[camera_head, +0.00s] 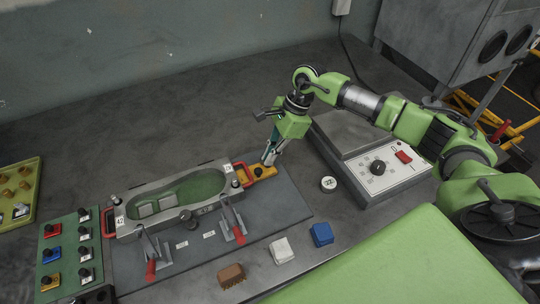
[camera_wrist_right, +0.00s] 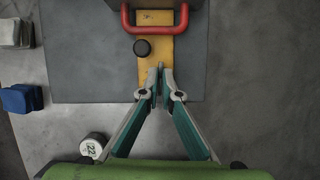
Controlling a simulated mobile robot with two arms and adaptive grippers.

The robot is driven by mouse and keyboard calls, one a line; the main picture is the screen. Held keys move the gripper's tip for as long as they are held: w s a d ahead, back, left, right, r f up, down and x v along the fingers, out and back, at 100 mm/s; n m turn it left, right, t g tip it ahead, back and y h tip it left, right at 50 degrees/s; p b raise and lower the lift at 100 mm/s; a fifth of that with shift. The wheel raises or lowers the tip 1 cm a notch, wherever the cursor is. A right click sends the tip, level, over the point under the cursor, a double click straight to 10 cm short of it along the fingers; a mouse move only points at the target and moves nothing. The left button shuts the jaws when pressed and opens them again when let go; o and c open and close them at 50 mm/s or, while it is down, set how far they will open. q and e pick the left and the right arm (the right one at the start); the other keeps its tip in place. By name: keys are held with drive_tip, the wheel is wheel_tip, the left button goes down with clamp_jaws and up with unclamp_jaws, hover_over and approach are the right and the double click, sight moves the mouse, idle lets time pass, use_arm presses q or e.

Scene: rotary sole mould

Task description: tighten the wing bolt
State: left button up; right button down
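The grey sole mould (camera_head: 127,220) with a green sole-shaped cavity sits on a dark base plate. A dark knob (camera_head: 187,215) sits at the middle of its front side; I cannot make out wings on it. A yellow plate (camera_head: 263,173) with a black knob (camera_head: 258,171) extends from the mould's right end; in the wrist view the knob (camera_wrist_right: 142,47) stands up from it. I cannot tell which knob is the wing bolt. My right gripper (camera_wrist_right: 160,76) has its fingertips together over the yellow plate, beside the black knob, apart from it and empty. My left gripper is not in view.
Two red-handled clamps (camera_head: 150,268) (camera_head: 239,232) stand before the mould. A red handle (camera_wrist_right: 130,20) is at its right end. Brown (camera_head: 231,275), white (camera_head: 281,250) and blue (camera_head: 321,234) blocks lie in front. A control box (camera_head: 375,168) stands right; the table behind is clear.

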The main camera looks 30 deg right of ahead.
drive_tip(key=m+t+b, duration=0.1)
drive_tip(key=m, duration=0.1)
drive_tip(key=m+t+b, duration=0.1)
drive_tip(key=m+b, duration=0.1)
drive_tip(key=m, duration=0.1)
drive_tip(key=shift+s+a+f+m+h, duration=0.1)
drive_tip(key=shift+s+m+h, duration=0.05)
drive_tip(key=shift+m+h, duration=0.2)
drive_tip(key=m+b, duration=0.2)
drive_tip(key=m+t+h+b, duration=0.1)
drive_tip(key=m, duration=0.1)
drive_tip(key=shift+a+m+h+b, duration=0.15)
drive_tip(key=shift+m+h+b, duration=0.1)
drive_tip(key=shift+b, duration=0.15)
drive_tip(key=m+h+b, duration=0.1)
drive_tip(key=m+b, duration=0.1)
drive_tip(key=m+t+b, duration=0.1)
drive_tip(key=m+b, duration=0.1)
drive_tip(key=m, duration=0.1)
drive_tip(key=shift+a+m+h, duration=0.15)
drive_tip(key=shift+m+h, duration=0.15)
drive_tip(key=shift+h, duration=0.1)
drive_tip(key=m+h+b, duration=0.1)
drive_tip(key=m+b, duration=0.1)
drive_tip(key=m, duration=0.2)
drive_tip(key=shift+m+h+b, duration=0.3)
drive_tip(key=shift+h+b, duration=0.1)
drive_tip(key=shift+r, duration=0.2)
